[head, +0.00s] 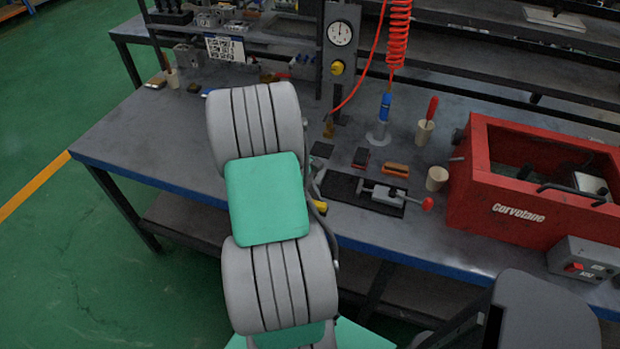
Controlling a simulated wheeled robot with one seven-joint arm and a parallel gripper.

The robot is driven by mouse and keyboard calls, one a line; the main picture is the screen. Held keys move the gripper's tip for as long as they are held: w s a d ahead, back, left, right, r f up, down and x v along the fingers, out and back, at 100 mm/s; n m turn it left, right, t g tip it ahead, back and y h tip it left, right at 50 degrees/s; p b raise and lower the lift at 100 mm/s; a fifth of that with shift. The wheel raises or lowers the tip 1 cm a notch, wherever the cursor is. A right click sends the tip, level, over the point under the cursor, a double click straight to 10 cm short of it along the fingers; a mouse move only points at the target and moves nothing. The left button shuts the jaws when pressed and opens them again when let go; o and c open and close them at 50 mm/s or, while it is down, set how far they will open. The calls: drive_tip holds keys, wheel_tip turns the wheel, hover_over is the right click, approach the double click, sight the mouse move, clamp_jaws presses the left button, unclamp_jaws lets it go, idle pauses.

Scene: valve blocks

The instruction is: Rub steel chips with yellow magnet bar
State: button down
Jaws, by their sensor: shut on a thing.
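My arm fills the middle of the head view and hides what lies behind it; my gripper is not visible there. A small yellow piece (320,207) shows just right of my arm, near the table's front edge. It may be an end of the yellow magnet bar, but most of it is hidden and I cannot tell what touches it. I cannot make out any steel chips. A small grey vise or clamp (384,194) with a red knob lies on a dark mat (340,189) right of my arm.
The workbench (150,140) is clear at its left. A red Corvotane box (540,215) stands at right. Near it are a beige cup (437,178), a red-handled tool (431,109) in a holder, an orange-brown block (397,170) and a blue air nozzle (384,107). A gauge post (340,50) stands behind.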

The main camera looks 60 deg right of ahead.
wheel_tip(320, 180, up, 4)
drive_tip(key=p, duration=0.2)
drive_tip(key=shift+s+f+p, duration=0.1)
drive_tip(key=shift+f+p, duration=0.1)
drive_tip(key=shift+p, duration=0.15)
drive_tip(key=shift+r+p, duration=0.65)
drive_tip(key=shift+p, duration=0.1)
drive_tip(key=shift+r+p, duration=1.6)
drive_tip(key=shift+p, duration=0.05)
